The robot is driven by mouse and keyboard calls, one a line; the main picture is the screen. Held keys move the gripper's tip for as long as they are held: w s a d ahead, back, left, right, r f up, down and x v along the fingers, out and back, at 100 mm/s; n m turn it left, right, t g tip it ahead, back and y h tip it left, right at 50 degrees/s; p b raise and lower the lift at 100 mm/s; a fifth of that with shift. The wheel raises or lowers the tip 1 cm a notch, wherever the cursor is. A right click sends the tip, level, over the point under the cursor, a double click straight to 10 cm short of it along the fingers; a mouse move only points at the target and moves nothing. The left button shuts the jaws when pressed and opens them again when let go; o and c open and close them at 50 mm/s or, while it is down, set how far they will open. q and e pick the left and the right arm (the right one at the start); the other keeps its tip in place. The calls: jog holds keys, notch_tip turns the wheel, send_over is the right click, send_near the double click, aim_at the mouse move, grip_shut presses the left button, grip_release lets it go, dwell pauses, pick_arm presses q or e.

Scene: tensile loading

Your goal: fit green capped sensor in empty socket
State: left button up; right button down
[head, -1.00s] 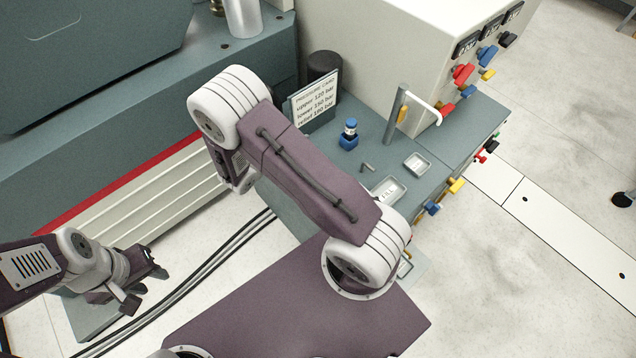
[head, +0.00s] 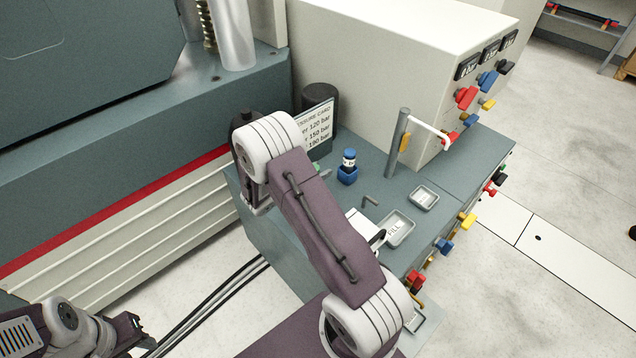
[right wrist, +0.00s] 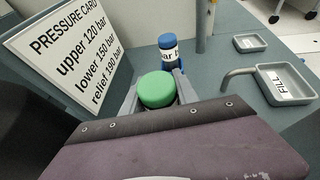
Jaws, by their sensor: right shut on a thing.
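The green capped sensor (right wrist: 157,89) shows its round green cap in the right wrist view, between the two grey fingers of my right gripper (right wrist: 156,96), which is shut on it. Its lower part is hidden. In the head view a bit of green cap (head: 317,167) shows just left of the blue capped sensor; my right arm hides most of the gripper. The blue capped sensor (head: 348,158), with a white printed band, stands upright in a blue block. It also shows just beyond the green cap in the right wrist view (right wrist: 170,50). I cannot make out an empty socket. My left gripper (head: 135,335) is low at the left, its jaws unclear.
A pressure card (head: 318,128) stands behind the held sensor, before a dark cylinder (head: 320,97). A FILL tray (head: 399,229), a smaller tray (head: 424,198) and a bent metal pin (head: 370,200) lie to the right. A post with a white handle (head: 398,142) rises behind.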

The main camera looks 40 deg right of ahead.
notch_tip(320, 180, down, 4)
jog(key=shift+r+b, duration=0.1)
jog(key=shift+b, duration=0.55)
jog(key=shift+r, duration=0.15)
jog(key=c, duration=0.9)
grip_release()
jog(key=shift+c, duration=0.2)
